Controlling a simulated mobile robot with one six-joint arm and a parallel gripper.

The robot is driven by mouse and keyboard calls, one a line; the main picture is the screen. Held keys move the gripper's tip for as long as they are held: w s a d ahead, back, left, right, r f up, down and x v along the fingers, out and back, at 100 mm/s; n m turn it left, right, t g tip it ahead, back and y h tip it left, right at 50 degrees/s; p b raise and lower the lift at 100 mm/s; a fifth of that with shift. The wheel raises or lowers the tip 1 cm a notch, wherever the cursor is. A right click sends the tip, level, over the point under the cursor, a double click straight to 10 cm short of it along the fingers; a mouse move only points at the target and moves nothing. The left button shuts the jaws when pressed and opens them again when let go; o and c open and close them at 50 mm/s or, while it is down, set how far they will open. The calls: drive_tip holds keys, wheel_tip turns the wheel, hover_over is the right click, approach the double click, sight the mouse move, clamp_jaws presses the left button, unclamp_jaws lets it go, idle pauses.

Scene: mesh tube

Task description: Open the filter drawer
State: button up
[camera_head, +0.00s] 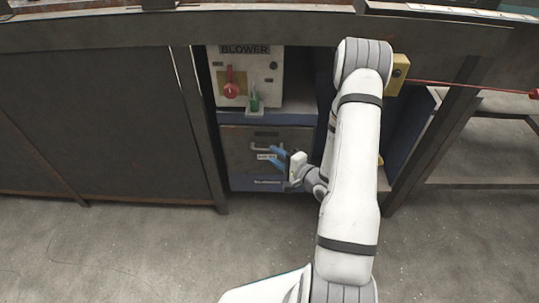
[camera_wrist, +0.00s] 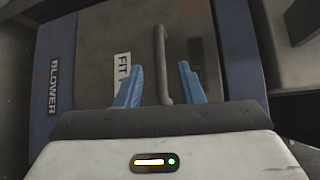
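The filter drawer (camera_head: 237,166) is a dark grey front with a light label, set in the blue cabinet below the blower panel. It looks shut. Its bar handle (camera_head: 266,148) stands out from the front; in the wrist view the handle (camera_wrist: 163,62) runs up and down between my two blue fingers. My gripper (camera_head: 277,157) is in front of the drawer, with its fingers spread. In the wrist view my gripper (camera_wrist: 158,83) is open, with a gap on each side of the handle, and neither finger visibly touches it. Part of a label (camera_wrist: 122,76) shows beside the left finger.
Above the drawer is a white blower panel (camera_head: 246,78) with a red knob (camera_head: 231,89) and a green item (camera_head: 254,101) below it on the right. A dark table leg (camera_head: 200,130) stands left of the cabinet. A yellow box (camera_head: 397,75) with a red rod is at upper right. Floor in front is clear.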

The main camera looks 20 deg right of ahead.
drive_tip(key=x, duration=0.3)
drive_tip(key=shift+w+a+f+b, duration=0.1)
drive_tip(key=shift+w+b, duration=0.2)
drive_tip(key=shift+b, duration=0.05)
clamp_jaws()
idle(0.4)
